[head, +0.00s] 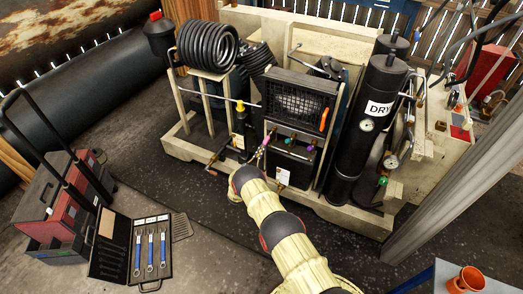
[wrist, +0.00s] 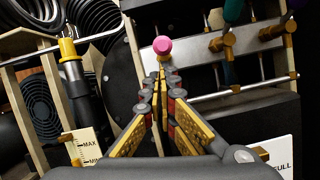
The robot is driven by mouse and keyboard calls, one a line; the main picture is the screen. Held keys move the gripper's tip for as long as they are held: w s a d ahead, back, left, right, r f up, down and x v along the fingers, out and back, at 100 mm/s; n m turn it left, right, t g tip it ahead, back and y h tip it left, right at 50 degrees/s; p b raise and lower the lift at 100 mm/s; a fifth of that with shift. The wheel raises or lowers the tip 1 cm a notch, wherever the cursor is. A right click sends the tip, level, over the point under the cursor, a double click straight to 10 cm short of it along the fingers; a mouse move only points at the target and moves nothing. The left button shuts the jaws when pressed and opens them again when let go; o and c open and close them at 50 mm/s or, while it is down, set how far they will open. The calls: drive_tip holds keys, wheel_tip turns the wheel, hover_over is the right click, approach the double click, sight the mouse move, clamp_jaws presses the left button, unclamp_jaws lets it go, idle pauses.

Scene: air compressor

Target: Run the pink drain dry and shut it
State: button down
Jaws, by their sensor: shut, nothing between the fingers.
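The pink drain knob (wrist: 162,46) is a round pink ball just beyond my fingertips in the wrist view. In the head view it is a small pink spot (head: 266,140) on the front of the compressor, partly hidden by my gripper. My gripper (wrist: 161,80) is shut and empty, its tips pointing at the knob. I cannot tell whether they touch it. In the head view my gripper (head: 259,154) is low in front of the compressor's middle. No flow from the drain is visible.
Other valves with coloured knobs, including a purple one (head: 289,140), sit right of the pink knob. A yellow-topped cylinder (wrist: 69,60) stands to its left. A black tank marked DRY (head: 368,125) stands farther right. An open tool case (head: 137,250) lies on the floor at left.

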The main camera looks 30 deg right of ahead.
sight(267, 139)
drive_tip(key=shift+r, duration=0.1)
drive_tip(key=shift+s+a+r+g+y+p, duration=0.15)
drive_tip(key=shift+g+y+p, duration=0.15)
drive_tip(key=shift+y+p, duration=0.35)
drive_tip(key=shift+a+r+g+y+p, duration=0.15)
drive_tip(key=shift+r+g+y+p, duration=0.35)
drive_tip(key=shift+p, duration=0.8)
drive_tip(key=shift+s+a+r+p, duration=0.1)
drive_tip(key=shift+r+p, duration=0.15)
drive_tip(key=shift+p, duration=0.25)
drive_tip(key=r+g+y+p, duration=0.1)
drive_tip(key=r+y+p, duration=0.1)
drive_tip(key=r+g+y+p, duration=0.1)
drive_tip(key=r+p, duration=0.1)
drive_tip(key=p, duration=0.1)
drive_tip(key=shift+s+a+r+g+y, duration=0.2)
drive_tip(key=shift+r+g+y, duration=0.1)
drive_tip(key=shift+r+y, duration=0.1)
drive_tip(key=shift+r, duration=0.1)
